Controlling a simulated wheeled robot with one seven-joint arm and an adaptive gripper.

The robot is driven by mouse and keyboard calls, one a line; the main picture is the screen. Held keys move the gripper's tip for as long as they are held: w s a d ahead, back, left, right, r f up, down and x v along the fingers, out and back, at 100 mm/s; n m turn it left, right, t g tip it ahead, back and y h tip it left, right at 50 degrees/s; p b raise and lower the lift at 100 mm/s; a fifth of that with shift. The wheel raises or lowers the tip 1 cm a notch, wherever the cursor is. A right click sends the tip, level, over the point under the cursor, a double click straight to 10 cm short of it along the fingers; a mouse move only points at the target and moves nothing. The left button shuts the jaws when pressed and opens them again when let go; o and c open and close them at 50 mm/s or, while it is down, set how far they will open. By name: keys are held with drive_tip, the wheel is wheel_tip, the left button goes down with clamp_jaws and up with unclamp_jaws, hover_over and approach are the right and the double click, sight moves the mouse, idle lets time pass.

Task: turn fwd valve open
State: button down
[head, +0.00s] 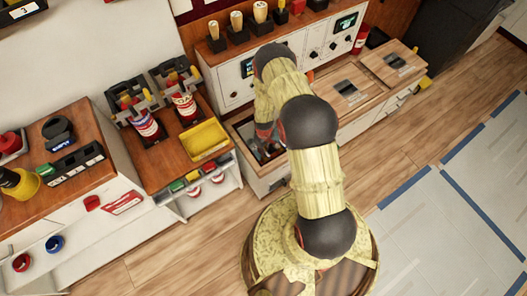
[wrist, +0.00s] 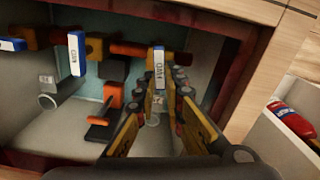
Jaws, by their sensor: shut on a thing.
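In the wrist view, an open bay (wrist: 60,132) holds several valves on dark red pipes. A white, lettered valve handle (wrist: 157,61) stands at the centre, at the far tips of my gripper (wrist: 166,88). Its lettering is too small to read surely, so I cannot confirm that it is the fwd valve. My gripper's yellow-sided fingers are closed in around this handle, and its lower part is hidden between them. A blue-and-white lettered handle (wrist: 77,55) stands to the left, apart from the fingers. In the head view my arm hides most of the bay.
An orange-and-black lever (wrist: 107,118) sits just left of my fingers. The bay's dark red edge (wrist: 226,80) is close on the right. In the head view, a yellow tray (head: 204,138) lies on the counter to the left. Wooden floor (head: 400,150) is clear at right.

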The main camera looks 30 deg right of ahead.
drive_tip(key=shift+d+m, duration=0.15)
drive_tip(key=shift+m, duration=1.05)
drive_tip(key=c, duration=1.9)
unclamp_jaws()
drive_tip(key=shift+r, duration=0.1)
wheel_tip(320, 180, up, 12)
drive_tip(key=shift+f, duration=0.1)
